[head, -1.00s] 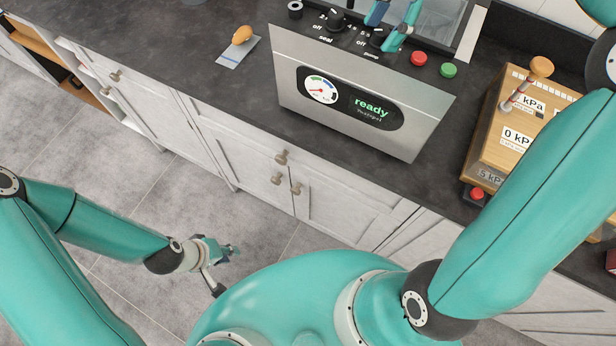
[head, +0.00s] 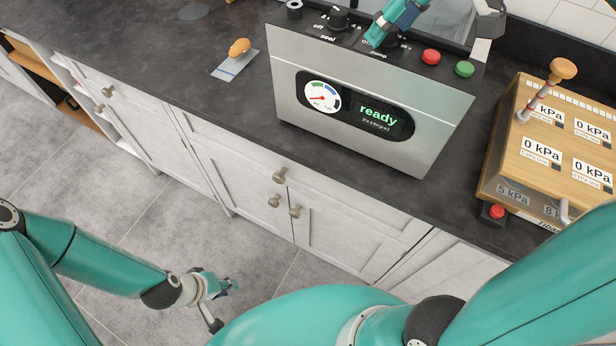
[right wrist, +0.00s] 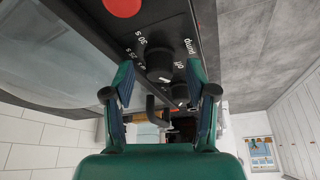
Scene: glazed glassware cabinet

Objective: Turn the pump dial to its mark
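The pump dial (head: 396,42) is a dark knob on top of the steel-fronted machine (head: 350,138), partly hidden by my right gripper in the head view. In the right wrist view the dial (right wrist: 160,60) lies between the fingertips, by the "pump" and "off" labels and the seconds marks. My right gripper (right wrist: 163,68) looks open, its fingers apart on either side of the dial; I cannot tell whether they touch it. It also shows in the head view (head: 384,38). My left gripper (head: 222,286) hangs low over the floor, away from the machine; its opening is unclear.
The seal dial (head: 339,20) stands left of the pump dial. A red button (head: 431,57) and a green button (head: 465,69) are to its right. The display (head: 378,114) reads "ready". A wooden box with kPa labels (head: 520,165) stands at right.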

